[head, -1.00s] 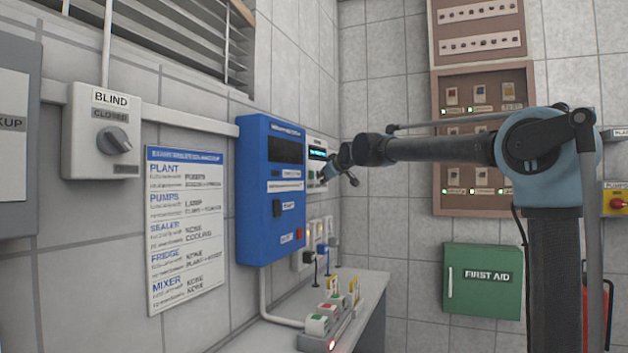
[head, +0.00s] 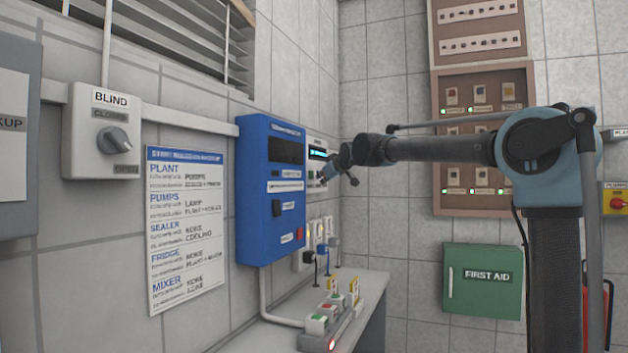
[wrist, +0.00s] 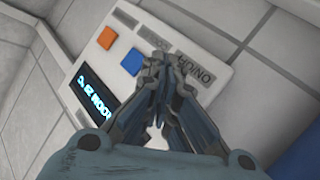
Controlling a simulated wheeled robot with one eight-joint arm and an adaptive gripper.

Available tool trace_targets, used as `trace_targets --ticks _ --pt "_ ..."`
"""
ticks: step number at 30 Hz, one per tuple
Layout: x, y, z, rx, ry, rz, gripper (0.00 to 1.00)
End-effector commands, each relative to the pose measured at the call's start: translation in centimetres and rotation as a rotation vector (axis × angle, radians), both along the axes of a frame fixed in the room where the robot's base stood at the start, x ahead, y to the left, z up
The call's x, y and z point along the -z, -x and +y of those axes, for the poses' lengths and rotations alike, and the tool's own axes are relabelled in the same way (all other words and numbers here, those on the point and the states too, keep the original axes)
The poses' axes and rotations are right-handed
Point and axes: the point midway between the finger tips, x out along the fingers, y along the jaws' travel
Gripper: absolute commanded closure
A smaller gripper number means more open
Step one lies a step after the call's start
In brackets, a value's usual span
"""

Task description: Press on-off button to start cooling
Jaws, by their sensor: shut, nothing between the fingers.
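A small white control panel (head: 316,152) with a lit cyan display (head: 318,154) is on the left wall, just past a blue box. In the wrist view the panel (wrist: 190,62) fills the middle, tilted. It has an orange button (wrist: 107,38), a blue button (wrist: 132,62) and a dark display with cyan text (wrist: 97,97). Grey labels sit beside the buttons, too blurred to read fully. My gripper (wrist: 154,62) is shut and empty, its fingertips over the panel right beside the blue button. I cannot tell whether they touch. In the head view my gripper (head: 326,173) reaches the panel's front.
The blue box (head: 270,200) is on the wall left of the panel. Below is a bench (head: 370,285) with a strip of coloured switches (head: 325,318). A green first aid box (head: 482,280) is on the back wall.

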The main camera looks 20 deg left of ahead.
Motion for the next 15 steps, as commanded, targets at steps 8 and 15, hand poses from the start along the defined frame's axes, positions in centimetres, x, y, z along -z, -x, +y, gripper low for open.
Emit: trace_targets --ticks 8,15 --pt "-0.05 0.08 0.46 -0.001 0.0 0.001 1.0" --pt "-0.11 0.15 0.94 0.0 -0.001 0.001 1.0"
